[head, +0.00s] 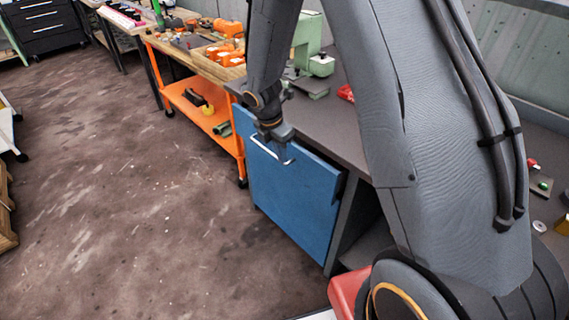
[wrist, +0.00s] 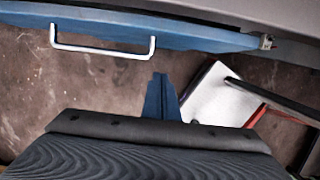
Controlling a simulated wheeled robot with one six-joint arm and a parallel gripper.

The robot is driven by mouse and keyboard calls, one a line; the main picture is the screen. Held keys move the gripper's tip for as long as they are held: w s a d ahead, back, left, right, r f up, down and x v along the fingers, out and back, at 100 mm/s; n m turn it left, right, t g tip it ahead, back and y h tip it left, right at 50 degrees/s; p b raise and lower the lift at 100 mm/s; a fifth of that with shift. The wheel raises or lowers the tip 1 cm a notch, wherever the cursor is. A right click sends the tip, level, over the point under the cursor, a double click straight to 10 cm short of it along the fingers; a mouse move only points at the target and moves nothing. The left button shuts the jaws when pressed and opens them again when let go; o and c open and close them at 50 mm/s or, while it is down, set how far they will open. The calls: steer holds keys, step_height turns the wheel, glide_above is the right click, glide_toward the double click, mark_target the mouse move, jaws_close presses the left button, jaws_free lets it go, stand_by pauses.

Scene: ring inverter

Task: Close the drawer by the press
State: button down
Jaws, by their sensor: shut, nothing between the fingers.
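The blue drawer front (head: 292,195) is at the grey bench below the green press (head: 312,45). It appears to stand slightly out from the bench, with a dark gap at its right edge. Its pale bar handle (head: 262,147) is near the top left. In the wrist view the drawer front (wrist: 200,38) runs across the top, with the handle (wrist: 103,53) at upper left. My gripper (head: 284,156) is shut and empty, close in front of the drawer by the handle's right end. The wrist view shows its fingers (wrist: 160,80) pointing toward the drawer, apparently apart from it.
An orange bench (head: 205,115) with tools and orange parts stands to the left of the drawer. The grey bench top (head: 335,105) carries a red item (head: 346,93). The floor (head: 130,190) in front of the drawer is clear.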

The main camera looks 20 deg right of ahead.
mark_target(298, 167)
steer(key=s+r+b, duration=0.1)
steer(key=b, duration=0.6)
steer(key=shift+s+d+b, duration=0.15)
steer(key=shift+s+b, duration=0.25)
steer(key=shift+w+d+f+p, duration=0.15)
steer(key=shift+w+d+f, duration=0.35)
steer(key=shift+d+f, duration=0.75)
steer(key=shift+w+d+f+p, duration=0.15)
steer(key=shift+w+d+f, duration=0.4)
steer(key=shift+f, duration=1.3)
steer(key=shift+w+d+f+p, duration=0.15)
steer(key=shift+w+d+f, duration=0.25)
steer(key=shift+d+f, duration=0.9)
steer(key=shift+a+f, duration=0.25)
